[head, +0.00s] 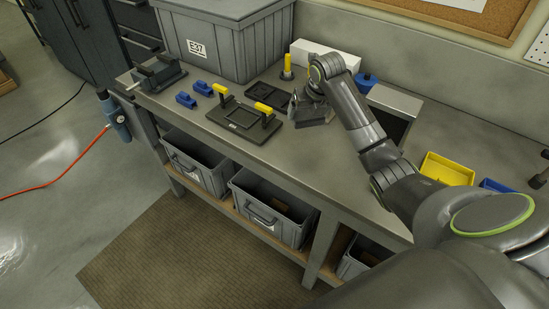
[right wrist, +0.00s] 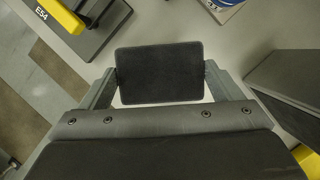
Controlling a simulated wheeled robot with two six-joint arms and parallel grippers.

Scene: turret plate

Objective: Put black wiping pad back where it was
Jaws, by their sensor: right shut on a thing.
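The black wiping pad (right wrist: 160,73) is a flat dark rectangle in the right wrist view. My right gripper (right wrist: 161,78) is shut on it, with one finger at each short side. In the head view my right gripper (head: 312,112) is low over the bench, right of the dark fixture plate (head: 225,123) with yellow handles. The pad is hard to make out there against the gripper. Whether it touches the bench is unclear. My left gripper is not in view.
A flat black tray (head: 268,94) lies behind the fixture plate. A grey crate (head: 225,52) stands at the back left, near blue blocks (head: 186,100) and a vise (head: 158,74). A grey box (head: 395,100) and a yellow bin (head: 447,169) are to the right.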

